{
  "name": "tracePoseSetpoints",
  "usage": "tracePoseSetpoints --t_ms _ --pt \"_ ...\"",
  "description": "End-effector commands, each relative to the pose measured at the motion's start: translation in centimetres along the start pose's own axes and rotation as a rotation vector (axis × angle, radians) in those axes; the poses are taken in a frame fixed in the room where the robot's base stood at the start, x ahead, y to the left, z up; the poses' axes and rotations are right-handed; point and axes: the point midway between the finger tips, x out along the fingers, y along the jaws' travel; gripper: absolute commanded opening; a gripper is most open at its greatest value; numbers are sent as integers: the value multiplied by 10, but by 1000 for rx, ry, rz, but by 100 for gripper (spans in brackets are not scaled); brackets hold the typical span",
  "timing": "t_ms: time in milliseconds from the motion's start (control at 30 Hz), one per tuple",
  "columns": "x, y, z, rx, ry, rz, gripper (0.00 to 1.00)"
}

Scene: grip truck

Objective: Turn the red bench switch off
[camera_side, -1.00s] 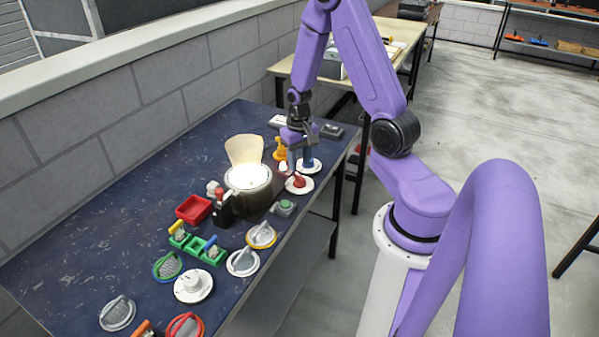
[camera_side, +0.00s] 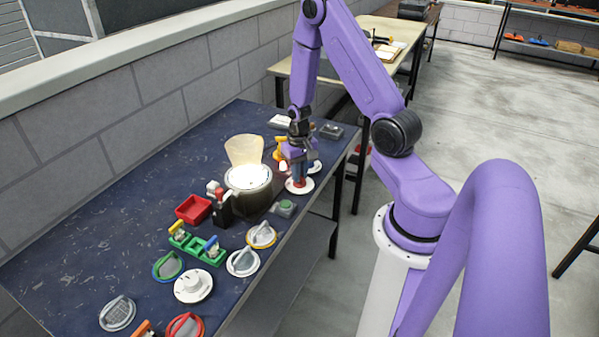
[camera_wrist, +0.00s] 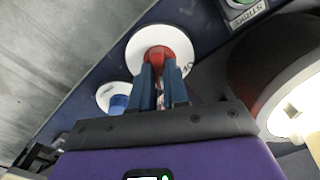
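The red switch (camera_side: 301,187) is a red knob on a round white plate near the table's right edge. The wrist view shows it from above (camera_wrist: 157,51), in front of my fingertips. My gripper (camera_wrist: 160,72) points down at the knob, its two blue-grey fingers apart with some red showing between them.
A pot-like vessel (camera_side: 247,196) with a bright top stands close to the left of my gripper. A green button box (camera_side: 285,208) is just in front. A blue knob (camera_wrist: 119,103) on a white plate is close beside the fingers. Several dials stand along the near edge.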

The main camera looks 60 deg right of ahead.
Motion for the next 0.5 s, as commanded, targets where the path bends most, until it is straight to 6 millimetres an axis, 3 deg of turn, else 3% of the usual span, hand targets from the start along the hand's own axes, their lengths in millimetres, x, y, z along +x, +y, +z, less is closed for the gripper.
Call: tracePoseSetpoints --t_ms 500 --pt "0 0 0 -119 -2 0 0"
